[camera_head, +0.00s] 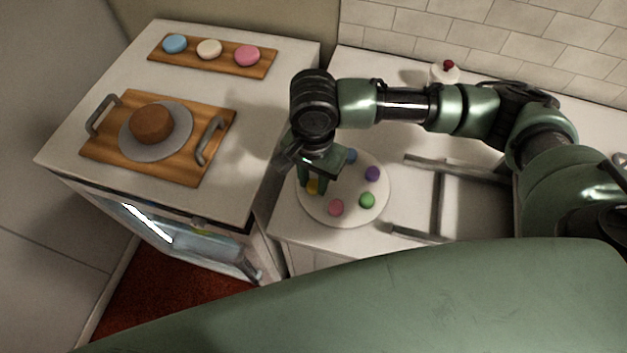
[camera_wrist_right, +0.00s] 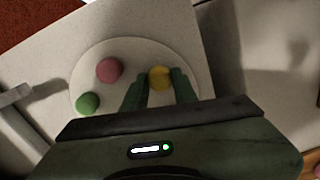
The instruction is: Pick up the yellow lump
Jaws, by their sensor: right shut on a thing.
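The yellow lump (camera_head: 313,187) is at the left part of the round white turntable (camera_head: 338,216). My right gripper (camera_head: 311,184) comes down over it from above and is shut on it. In the right wrist view the yellow lump (camera_wrist_right: 160,78) shows between the fingertips of my right gripper (camera_wrist_right: 160,86). Whether the lump touches the turntable or is just above it, I cannot tell. A pink lump (camera_head: 336,208), a green lump (camera_head: 367,200), a purple lump (camera_head: 372,174) and a blue lump (camera_head: 351,156) lie around the turntable. My left gripper is not in view.
To the left, a wooden tray (camera_head: 97,150) with handles bears a grey plate (camera_head: 176,146) and a brown cake (camera_head: 152,124). A board (camera_head: 225,60) with three coloured rounds lies behind it. A grey metal frame (camera_head: 437,205) is right of the turntable. A gap separates the two counters.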

